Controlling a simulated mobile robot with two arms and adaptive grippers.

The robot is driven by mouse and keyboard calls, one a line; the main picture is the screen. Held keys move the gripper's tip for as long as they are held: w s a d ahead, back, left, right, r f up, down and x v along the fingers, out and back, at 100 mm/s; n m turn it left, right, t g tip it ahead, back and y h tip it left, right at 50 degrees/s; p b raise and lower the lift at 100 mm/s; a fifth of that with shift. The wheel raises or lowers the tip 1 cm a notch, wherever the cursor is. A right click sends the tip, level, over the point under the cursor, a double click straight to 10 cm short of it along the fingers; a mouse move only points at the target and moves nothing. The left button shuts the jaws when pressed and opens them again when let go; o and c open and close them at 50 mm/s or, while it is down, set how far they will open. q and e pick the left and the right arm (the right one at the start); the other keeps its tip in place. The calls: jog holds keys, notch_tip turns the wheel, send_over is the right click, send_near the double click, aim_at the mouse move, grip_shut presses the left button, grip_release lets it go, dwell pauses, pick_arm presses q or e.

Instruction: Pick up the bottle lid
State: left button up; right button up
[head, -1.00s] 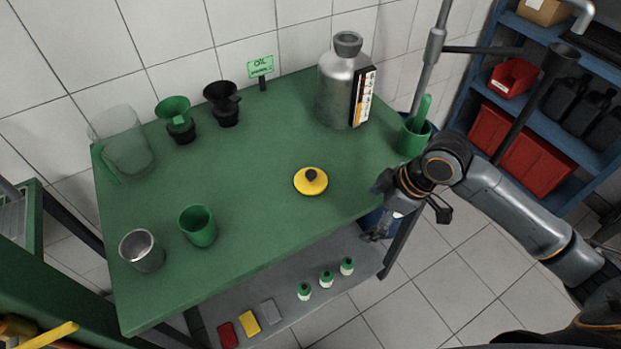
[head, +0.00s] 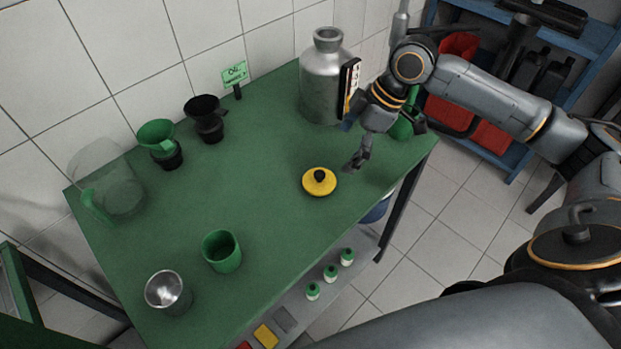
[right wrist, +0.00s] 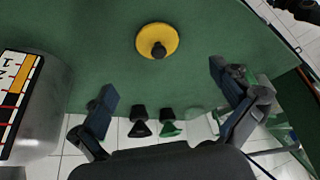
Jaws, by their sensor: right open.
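The bottle lid (head: 319,182) is a yellow disc with a black knob, lying flat on the green table, knob up. It also shows in the right wrist view (right wrist: 156,41), beyond the fingertips. My right gripper (head: 357,162) is above the table, just right of the lid in the head view and apart from it. In the right wrist view its two fingers (right wrist: 163,82) are spread wide with nothing between them. The silver metal bottle (head: 325,85) stands open-necked at the back of the table. My left gripper is not in view.
On the green table (head: 265,150) stand a green funnel (head: 157,137), a black funnel (head: 206,115), a clear jug (head: 108,185), a green cup (head: 222,250) and a metal cup (head: 167,292). An oil sign (head: 235,74) stands at the back. The table around the lid is clear.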

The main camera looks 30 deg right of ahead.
aim_at(324, 174)
jog(key=x, duration=0.5)
jog(key=shift+p+x, duration=0.35)
jog(key=shift+x, duration=0.55)
jog(key=p+x, duration=0.1)
jog(key=x, duration=0.2)
jog(key=shift+w+f, duration=0.2)
jog(key=shift+f, duration=0.15)
jog(key=shift+w+a+f, duration=0.1)
jog(key=shift+a+f, duration=0.05)
jog(key=shift+f, duration=0.3)
jog(key=c, duration=1)
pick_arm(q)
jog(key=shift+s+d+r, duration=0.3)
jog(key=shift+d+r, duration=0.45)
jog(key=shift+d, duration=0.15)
pick_arm(e)
jog(key=shift+c, duration=0.5)
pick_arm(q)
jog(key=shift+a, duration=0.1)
